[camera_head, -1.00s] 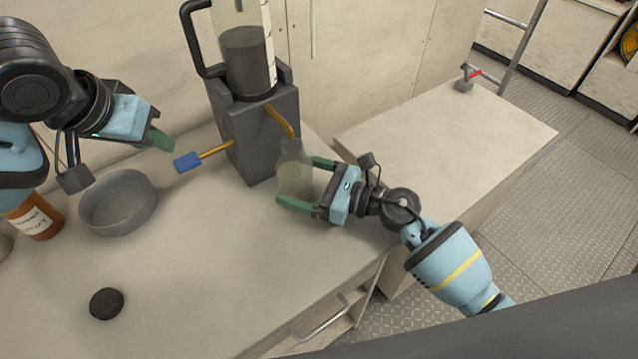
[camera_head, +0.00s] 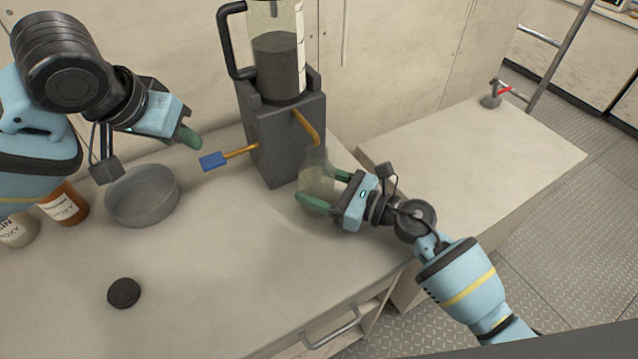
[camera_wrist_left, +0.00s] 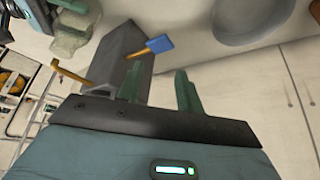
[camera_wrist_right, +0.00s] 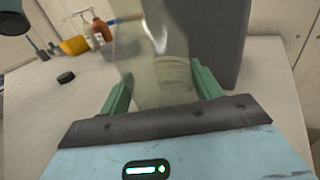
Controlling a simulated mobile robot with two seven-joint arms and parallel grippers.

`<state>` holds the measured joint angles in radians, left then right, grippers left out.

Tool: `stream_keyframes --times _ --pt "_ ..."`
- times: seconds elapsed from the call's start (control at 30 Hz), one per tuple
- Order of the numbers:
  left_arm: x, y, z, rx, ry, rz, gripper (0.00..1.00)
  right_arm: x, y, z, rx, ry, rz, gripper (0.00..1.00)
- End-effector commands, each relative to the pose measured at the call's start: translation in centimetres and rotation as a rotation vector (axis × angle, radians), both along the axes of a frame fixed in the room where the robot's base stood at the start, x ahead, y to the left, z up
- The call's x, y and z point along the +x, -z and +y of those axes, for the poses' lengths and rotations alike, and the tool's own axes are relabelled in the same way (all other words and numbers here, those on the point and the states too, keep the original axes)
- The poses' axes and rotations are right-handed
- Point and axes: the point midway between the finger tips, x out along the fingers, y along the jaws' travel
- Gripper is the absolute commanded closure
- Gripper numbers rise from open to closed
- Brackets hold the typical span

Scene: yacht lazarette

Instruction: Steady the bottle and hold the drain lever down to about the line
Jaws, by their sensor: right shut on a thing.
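A dark grey dispenser (camera_head: 283,140) with a clear cylinder of dark contents (camera_head: 277,65) stands on the counter. Its drain lever, with a blue paddle (camera_head: 213,161) on an orange rod, sticks out to the left. An orange spout (camera_head: 305,126) points down on its right. My right gripper (camera_head: 322,187) is shut around a translucent, pale bottle (camera_wrist_right: 160,75), upright with its top below the spout. My left gripper (camera_head: 190,138) is open and empty, above and left of the paddle, apart from it. The paddle also shows in the left wrist view (camera_wrist_left: 159,44). No line on the bottle is discernible.
A grey round bowl (camera_head: 142,200) sits below my left gripper. A black disc (camera_head: 124,293) lies at the counter's front. An orange-brown jar (camera_head: 64,204) and a pale jar (camera_head: 18,232) stand at far left. The counter before the dispenser is clear.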

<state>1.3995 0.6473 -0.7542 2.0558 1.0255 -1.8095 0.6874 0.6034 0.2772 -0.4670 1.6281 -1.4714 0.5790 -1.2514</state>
Motion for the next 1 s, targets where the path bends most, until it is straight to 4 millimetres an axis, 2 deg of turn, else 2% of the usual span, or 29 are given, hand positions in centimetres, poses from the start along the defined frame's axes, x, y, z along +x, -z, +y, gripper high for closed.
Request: stream_keyframes --times 0.03,0.27,0.47,0.67,0.77,1.0 --pt "0.0 0.0 0.0 0.000 0.000 0.000 0.64 0.0 0.0 0.0 0.000 0.000 0.000 0.39" --pt "0.0 0.0 0.0 0.000 0.000 0.000 0.64 0.0 0.0 0.0 0.000 0.000 0.000 0.68" --pt "0.0 0.0 0.0 0.000 0.000 0.000 0.64 0.0 0.0 0.0 -0.001 0.000 0.001 0.68" --pt "0.1 0.1 -0.1 0.018 0.033 0.003 0.87 0.0 0.0 0.0 -0.001 0.000 0.001 0.68" --pt "0.3 0.1 -0.4 0.060 0.111 0.009 1.00 0.0 0.0 0.0 -0.001 0.000 0.001 0.68" --pt "1.2 0.6 -1.3 0.219 0.446 0.040 1.00 0.0 0.0 0.0 -0.001 0.000 0.001 0.68"
